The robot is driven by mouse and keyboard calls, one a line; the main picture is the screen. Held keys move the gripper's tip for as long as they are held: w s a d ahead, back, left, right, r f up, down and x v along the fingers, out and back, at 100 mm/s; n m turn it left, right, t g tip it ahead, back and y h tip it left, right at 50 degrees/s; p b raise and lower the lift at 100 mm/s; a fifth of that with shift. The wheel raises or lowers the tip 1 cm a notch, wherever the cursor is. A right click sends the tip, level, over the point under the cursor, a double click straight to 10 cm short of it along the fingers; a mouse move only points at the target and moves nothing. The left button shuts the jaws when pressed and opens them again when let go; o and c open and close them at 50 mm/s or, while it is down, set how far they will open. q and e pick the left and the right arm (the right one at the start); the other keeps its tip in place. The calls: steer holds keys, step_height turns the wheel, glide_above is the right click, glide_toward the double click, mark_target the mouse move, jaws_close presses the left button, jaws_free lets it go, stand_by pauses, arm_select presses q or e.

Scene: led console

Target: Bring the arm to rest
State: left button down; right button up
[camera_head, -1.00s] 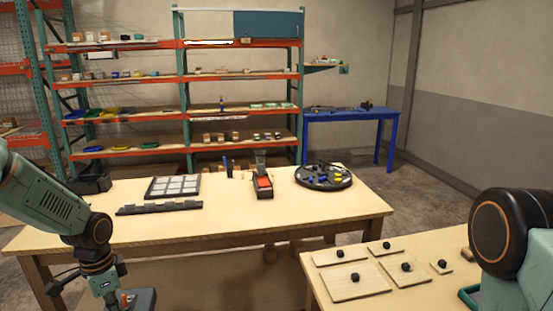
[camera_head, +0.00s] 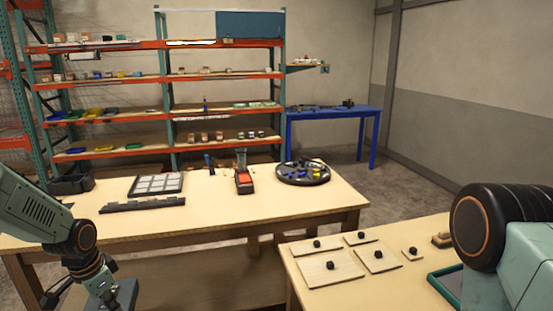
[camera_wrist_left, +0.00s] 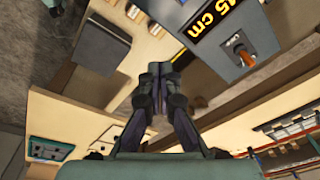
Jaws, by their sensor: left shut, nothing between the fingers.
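My left arm (camera_head: 40,210) comes in at the left edge of the head view and bends down at a dark joint in front of the long wooden table. Its wrist is cut off at the bottom edge, so the fingers do not show clearly there. In the left wrist view my left gripper (camera_wrist_left: 160,72) is shut, its fingertips together with nothing between them. My right arm shows only as a large dark joint (camera_head: 480,225) and pale green link at the right. The right gripper is out of view.
The wooden table (camera_head: 230,220) holds a panel of pale squares (camera_head: 157,185), a red-topped device (camera_head: 244,181) and a round dark tray (camera_head: 303,180). A nearer table (camera_head: 300,296) at right carries knobbed boards. Shelves stand behind.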

arm_select(q)
steer(key=s+d+f+n+t+b, duration=0.1)
steer(key=s+d+f+n+b, duration=0.25)
steer(key=d+f, duration=0.4)
steer(key=s+d+f+n+t+b, duration=0.1)
steer(key=s+d+f+n+b, duration=0.2)
steer(key=s+d+f+b, duration=0.45)
steer(key=s+d+f+g+b, duration=0.2)
steer(key=s+f+b, duration=1)
steer(key=s+f, duration=0.9)
steer(key=shift+s+f+g, duration=0.15)
steer(key=shift+s+g, duration=0.65)
steer(key=shift+g, duration=0.1)
steer(key=shift+s+a+n, duration=0.1)
steer(key=shift+n, duration=0.15)
